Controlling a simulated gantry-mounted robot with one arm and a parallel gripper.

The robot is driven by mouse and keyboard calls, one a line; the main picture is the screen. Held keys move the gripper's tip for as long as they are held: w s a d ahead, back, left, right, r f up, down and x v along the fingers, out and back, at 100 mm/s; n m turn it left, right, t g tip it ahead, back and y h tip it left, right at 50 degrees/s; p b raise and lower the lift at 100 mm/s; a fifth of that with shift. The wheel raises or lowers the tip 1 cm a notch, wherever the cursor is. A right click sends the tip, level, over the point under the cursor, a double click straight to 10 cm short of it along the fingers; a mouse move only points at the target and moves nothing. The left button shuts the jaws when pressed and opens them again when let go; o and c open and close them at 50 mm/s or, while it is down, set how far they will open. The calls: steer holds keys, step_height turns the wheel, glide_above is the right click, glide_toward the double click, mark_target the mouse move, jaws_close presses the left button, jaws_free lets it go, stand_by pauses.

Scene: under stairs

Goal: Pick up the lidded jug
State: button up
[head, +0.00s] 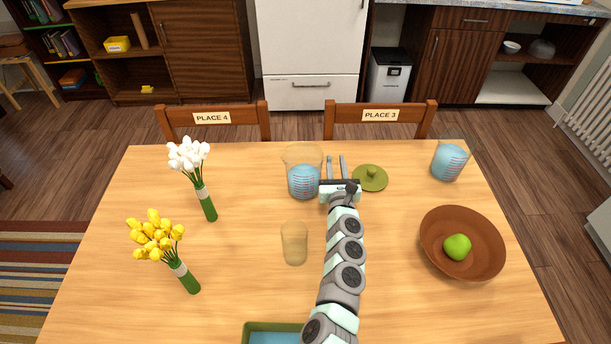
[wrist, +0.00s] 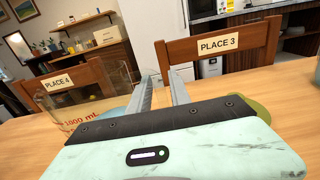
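A clear jug (head: 303,183) with blue liquid and red markings stands upright on the table, with no lid visible on it. It also shows in the wrist view (wrist: 82,112), partly behind my gripper. A green lid with a knob (head: 370,180) lies on the table to the jug's right. In the wrist view the lid (wrist: 264,113) is mostly hidden by my gripper. My gripper (head: 336,158) is between the jug and the lid, pointing toward the chairs. Its two fingers (wrist: 161,88) are apart with nothing seen between them. I cannot tell whether the left finger touches the jug.
A smaller blue-filled measuring cup (head: 449,163) stands at the right. A brown bowl (head: 435,228) holds a green apple (head: 457,246). An empty glass (head: 294,243) stands left of my arm. White flowers (head: 188,155), yellow flowers (head: 157,235) and a green tray (head: 262,327) are also here.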

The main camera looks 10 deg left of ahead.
steer(key=shift+c, duration=0.5)
jaws_close()
stand_by(0.8)
